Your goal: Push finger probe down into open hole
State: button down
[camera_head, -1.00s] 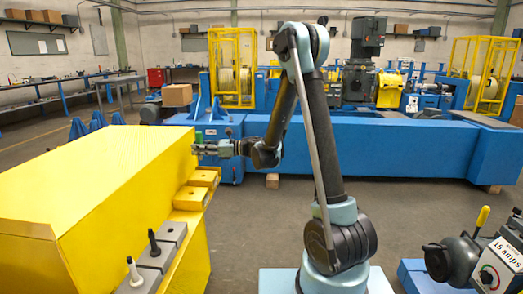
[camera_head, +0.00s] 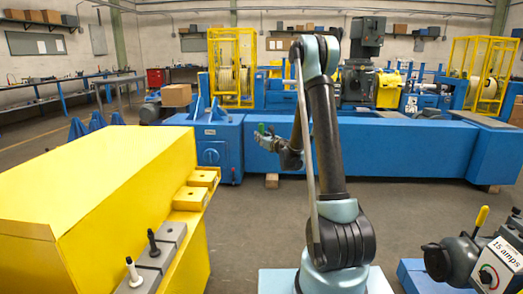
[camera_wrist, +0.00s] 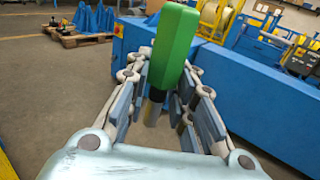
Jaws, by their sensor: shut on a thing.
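A finger probe with a green handle and a dark lower part (camera_wrist: 175,45) is between the fingers of my gripper (camera_wrist: 157,80) in the wrist view, its green end up and tilted. In the head view my gripper (camera_head: 270,139) is shut on the probe (camera_head: 261,128), in the air right of the yellow housing (camera_head: 110,165). Two yellow blocks (camera_head: 205,177) (camera_head: 192,198) on the housing's side ledge have small dark spots on top, perhaps holes. The probe's tip is not clear.
A long blue machine bed (camera_head: 370,145) stands behind my arm. A bench device with a yellow lever (camera_head: 482,219) and a "15 amps" label stands at the lower right. Floor between the housing and my base is clear.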

jog(key=w+d+f+m+t+h, duration=0.1)
jog(key=w+d+m+h, duration=0.2)
jog(key=d, duration=0.6)
jog(key=w+d+f+m+t+h, duration=0.1)
jog(key=w+d+m+h, duration=0.3)
jog(key=d, duration=0.6)
jog(key=s+a+r+n+g+y, duration=0.15)
jog(key=s+a+n+y, duration=0.25)
jog(key=a, duration=0.6)
jog(key=s+a+n+g+y, duration=0.25)
jog(key=s+a, duration=0.25)
jog(key=a, duration=0.5)
jog(key=s+a+r+n+g+y, duration=0.15)
jog(key=s+a+n+y, duration=0.3)
jog(key=a, duration=0.45)
jog(key=s+a+r+n+g+y, duration=0.1)
jog(key=s+a+n+g+y, duration=0.1)
jog(key=s+a+n+g, duration=0.2)
jog(key=s+a+r+n+g+y, duration=0.1)
jog(key=s+a+n+g+y, duration=0.2)
jog(key=s+a+g, duration=0.5)
jog(key=shift+s+a+n+g, duration=0.35)
jog(key=shift+s+a+n, duration=0.35)
jog(key=shift+s+a, duration=2.5)
jog(key=shift+s+d, duration=0.95)
jog(key=shift+d, duration=0.1)
jog(key=shift+f, duration=0.15)
jog(key=shift+f, duration=2.8)
